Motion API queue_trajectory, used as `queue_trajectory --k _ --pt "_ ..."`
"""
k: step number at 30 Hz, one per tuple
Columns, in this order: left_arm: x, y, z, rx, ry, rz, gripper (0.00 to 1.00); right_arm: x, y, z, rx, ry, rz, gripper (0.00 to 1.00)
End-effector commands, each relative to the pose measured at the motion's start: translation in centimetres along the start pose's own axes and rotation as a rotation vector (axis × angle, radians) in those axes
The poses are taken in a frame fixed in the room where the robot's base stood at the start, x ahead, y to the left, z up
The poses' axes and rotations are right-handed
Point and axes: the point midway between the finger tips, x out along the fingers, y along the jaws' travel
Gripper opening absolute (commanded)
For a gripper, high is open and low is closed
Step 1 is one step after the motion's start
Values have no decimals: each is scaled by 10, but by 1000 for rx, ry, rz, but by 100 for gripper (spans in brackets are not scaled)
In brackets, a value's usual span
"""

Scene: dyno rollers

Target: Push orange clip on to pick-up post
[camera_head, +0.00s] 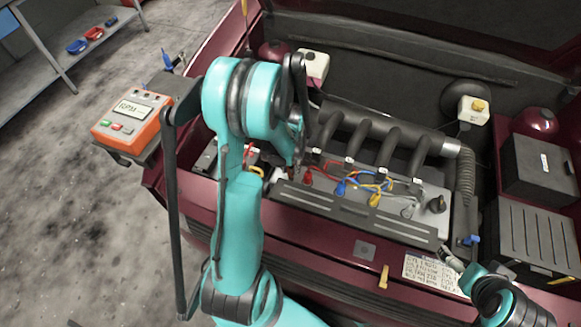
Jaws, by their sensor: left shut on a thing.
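My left gripper (297,128) is over the left end of the engine, largely hidden behind my teal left arm. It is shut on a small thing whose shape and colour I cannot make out. A small orange-yellow piece (258,170) shows just right of my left upper arm, low beside the engine; I cannot tell whether it is the orange clip. I cannot single out the pick-up post. My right gripper (446,254) is at the lower right by the car's front edge, beside a written card; its opening is too small to judge.
An orange RPM meter (132,121) stands on a stand at the left. Red, blue, yellow and grey leads run over the engine cover (340,208). A written card (433,273) and an orange-tan peg (384,277) are on the front panel. A black box (535,232) stands at right.

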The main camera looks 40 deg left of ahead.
Motion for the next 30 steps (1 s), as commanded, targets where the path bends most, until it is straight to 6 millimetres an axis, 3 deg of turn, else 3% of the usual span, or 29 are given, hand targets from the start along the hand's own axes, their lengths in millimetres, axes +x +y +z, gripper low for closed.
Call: queue_trajectory --k 30 --pt "1 0 1 34 0 0 0 3 0 2 0 0 0 100"
